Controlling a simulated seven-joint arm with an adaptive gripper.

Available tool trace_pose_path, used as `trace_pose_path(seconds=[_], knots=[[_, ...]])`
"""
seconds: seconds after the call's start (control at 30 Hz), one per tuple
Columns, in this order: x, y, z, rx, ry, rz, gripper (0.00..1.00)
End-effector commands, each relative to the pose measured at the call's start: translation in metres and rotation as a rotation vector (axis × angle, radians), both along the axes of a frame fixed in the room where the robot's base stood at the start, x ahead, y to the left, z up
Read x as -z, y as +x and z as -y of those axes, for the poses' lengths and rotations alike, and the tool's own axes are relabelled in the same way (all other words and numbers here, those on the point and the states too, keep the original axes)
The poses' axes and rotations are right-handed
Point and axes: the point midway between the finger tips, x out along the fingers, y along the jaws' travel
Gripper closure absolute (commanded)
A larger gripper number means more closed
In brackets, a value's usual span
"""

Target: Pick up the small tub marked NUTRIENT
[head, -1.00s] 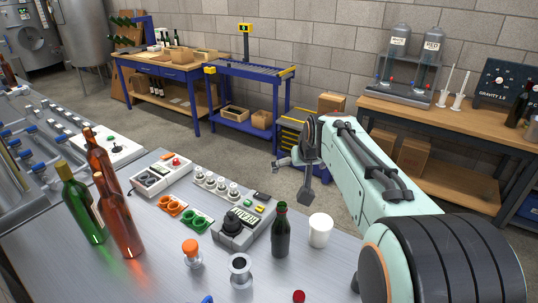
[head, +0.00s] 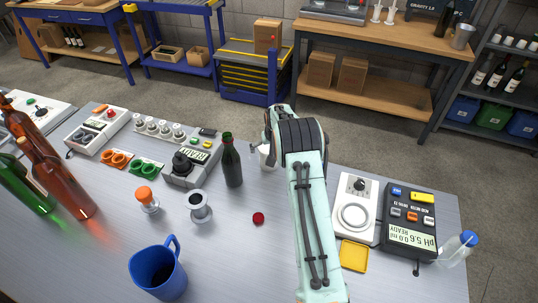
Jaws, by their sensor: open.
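A small white tub (head: 266,160) stands on the steel bench in the head view, just right of a dark green bottle. My arm hides its right part, and I can read no NUTRIENT marking on it. My gripper (head: 256,148) is mostly hidden behind my arm. Only a small grey part of it shows, at the upper left of the tub. It is open; I cannot tell whether the tub lies between its fingers.
The dark bottle (head: 231,162) stands close on the left. A grey meter (head: 193,163), a metal cup (head: 199,207) and a red cap (head: 258,218) are nearby. A pH meter (head: 408,220) and yellow dish (head: 354,256) are right. A blue jug (head: 158,270) stands in front.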

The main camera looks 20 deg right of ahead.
Motion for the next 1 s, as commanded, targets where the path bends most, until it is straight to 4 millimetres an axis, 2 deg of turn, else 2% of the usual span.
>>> trace_pose_path(seconds=[0.23, 0.4, 0.43, 0.8, 1.0], knots=[[0.001, 0.001, 0.000, 0.000, 0.000, 0.000, 0.00], [0.001, 0.001, 0.000, 0.000, 0.000, 0.000, 0.53], [0.001, 0.000, 0.000, 0.000, 0.000, 0.000, 0.61], [-0.001, 0.001, 0.000, 0.000, 0.000, 0.000, 0.62], [-0.021, 0.001, 0.000, 0.000, -0.001, 0.004, 0.62]])
